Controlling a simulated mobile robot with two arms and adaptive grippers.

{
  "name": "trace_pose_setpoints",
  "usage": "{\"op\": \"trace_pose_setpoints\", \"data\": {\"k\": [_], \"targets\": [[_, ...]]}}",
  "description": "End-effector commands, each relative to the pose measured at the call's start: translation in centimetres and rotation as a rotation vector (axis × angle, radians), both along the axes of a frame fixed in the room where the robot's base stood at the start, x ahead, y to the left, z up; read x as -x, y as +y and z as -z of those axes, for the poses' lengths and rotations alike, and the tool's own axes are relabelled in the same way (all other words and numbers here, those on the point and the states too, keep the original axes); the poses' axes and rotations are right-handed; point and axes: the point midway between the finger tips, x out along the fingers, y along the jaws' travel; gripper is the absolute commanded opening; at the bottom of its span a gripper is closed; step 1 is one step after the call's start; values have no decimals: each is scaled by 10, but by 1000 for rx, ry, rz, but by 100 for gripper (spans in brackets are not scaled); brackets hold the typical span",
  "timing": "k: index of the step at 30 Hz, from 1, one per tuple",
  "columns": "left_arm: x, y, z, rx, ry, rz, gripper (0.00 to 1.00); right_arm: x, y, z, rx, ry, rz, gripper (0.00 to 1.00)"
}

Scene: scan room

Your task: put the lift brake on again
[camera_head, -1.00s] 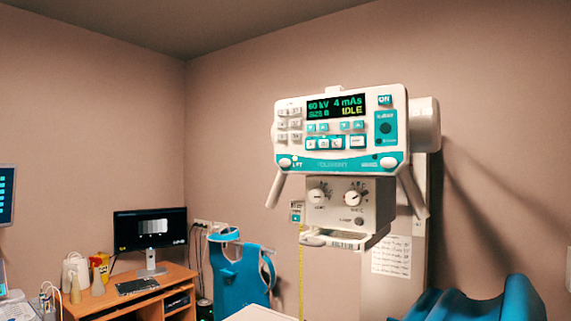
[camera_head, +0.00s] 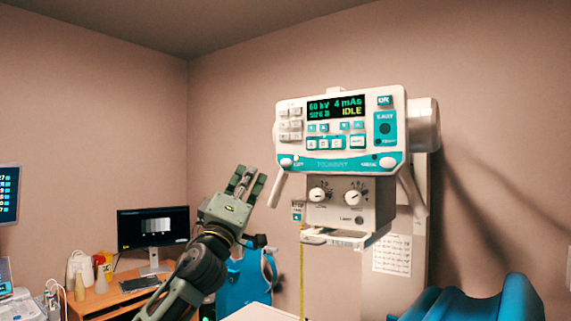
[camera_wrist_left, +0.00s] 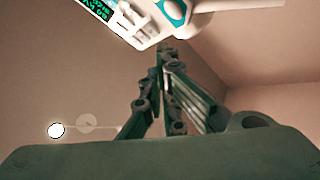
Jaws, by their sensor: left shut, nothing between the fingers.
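The X-ray head's control panel (camera_head: 340,130) faces me, its display reading 60 kV, 4 mAs, IDLE. At its lower left corner is a small white oval control (camera_head: 286,162) with a label beside it that looks like LIFT. The brake's state cannot be told. My left gripper (camera_head: 248,178) is left of that corner, pointing up, shut and empty, apart from the panel in the picture. In the left wrist view the closed fingers (camera_wrist_left: 163,55) point toward the edge of the panel (camera_wrist_left: 140,18). My right gripper is not in view.
White handles (camera_head: 277,190) slant down from the panel's sides. A collimator box (camera_head: 345,203) with two knobs hangs below, with a yellow tape (camera_head: 302,270) beneath. A desk with a monitor (camera_head: 153,227) stands left, a blue apron (camera_head: 243,280) behind my arm.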

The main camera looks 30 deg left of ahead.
Motion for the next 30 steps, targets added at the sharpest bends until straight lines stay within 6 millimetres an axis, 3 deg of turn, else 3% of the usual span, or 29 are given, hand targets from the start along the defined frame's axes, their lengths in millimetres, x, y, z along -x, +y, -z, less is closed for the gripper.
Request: {"op": "trace_pose_setpoints", "data": {"k": [3, 6, 19, 23, 30], "targets": [[10, 6, -23, 10, -40, 27, 0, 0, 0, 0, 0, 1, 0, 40], [14, 9, -32, 16, -56, 40, 0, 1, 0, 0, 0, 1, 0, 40], [13, 9, -34, 18, -60, 44, 0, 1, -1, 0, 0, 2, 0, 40], [5, 9, -34, 21, -61, 44, 0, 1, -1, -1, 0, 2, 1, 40], [-27, 7, -33, 23, -62, 43, 0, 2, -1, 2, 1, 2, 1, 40]]}}
